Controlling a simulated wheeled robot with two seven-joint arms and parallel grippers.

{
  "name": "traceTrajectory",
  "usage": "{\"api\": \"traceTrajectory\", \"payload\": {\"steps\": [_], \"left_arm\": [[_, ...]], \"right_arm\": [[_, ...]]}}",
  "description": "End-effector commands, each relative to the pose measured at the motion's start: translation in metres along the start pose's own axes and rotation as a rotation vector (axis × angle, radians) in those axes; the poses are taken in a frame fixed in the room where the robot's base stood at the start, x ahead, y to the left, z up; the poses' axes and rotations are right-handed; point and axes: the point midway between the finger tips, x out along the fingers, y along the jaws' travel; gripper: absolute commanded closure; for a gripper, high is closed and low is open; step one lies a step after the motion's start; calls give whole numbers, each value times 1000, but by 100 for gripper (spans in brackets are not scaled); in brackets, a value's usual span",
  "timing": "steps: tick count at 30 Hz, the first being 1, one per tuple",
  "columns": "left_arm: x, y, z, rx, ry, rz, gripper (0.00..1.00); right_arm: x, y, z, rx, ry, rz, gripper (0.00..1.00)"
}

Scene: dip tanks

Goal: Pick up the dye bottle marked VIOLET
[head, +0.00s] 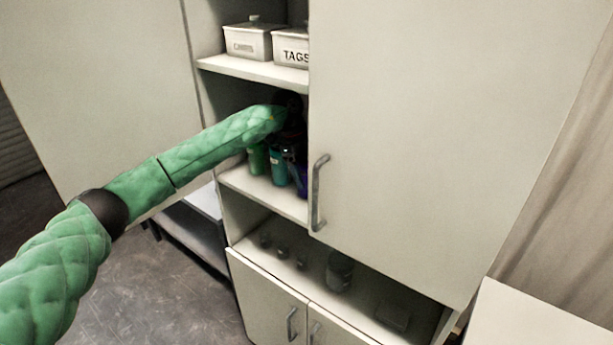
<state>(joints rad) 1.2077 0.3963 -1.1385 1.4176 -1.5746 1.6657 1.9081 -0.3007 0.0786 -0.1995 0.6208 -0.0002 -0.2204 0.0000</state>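My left arm, in a green quilted sleeve, reaches into the middle shelf opening of the cabinet. My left gripper (291,143) is a dark shape at the bottles there; shadow hides its fingers, so I cannot tell whether it is open or shut. A dark blue-violet bottle (301,178) stands at the right, partly behind the gripper and the door edge. Its label is not readable. A teal bottle (278,169) and a green bottle (257,159) stand to its left. My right gripper is not in view.
A cabinet door (420,130) with a grey handle (319,195) covers the shelf's right side. A TAGS box (292,50) and another box (249,42) stand on the shelf above. A dark jar (340,271) and small items sit in the lower opening.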

Motion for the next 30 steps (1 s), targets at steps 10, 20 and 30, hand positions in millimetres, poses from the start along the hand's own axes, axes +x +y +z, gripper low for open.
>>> {"api": "traceTrajectory", "payload": {"steps": [10, 20, 30], "left_arm": [[0, 0, 0, 0, 0, 0, 63], [-1, 0, 0, 0, 0, 0, 81], [-29, 0, -11, 0, -1, -2, 81]], "right_arm": [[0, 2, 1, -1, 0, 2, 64], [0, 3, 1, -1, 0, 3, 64], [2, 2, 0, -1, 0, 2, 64]]}}
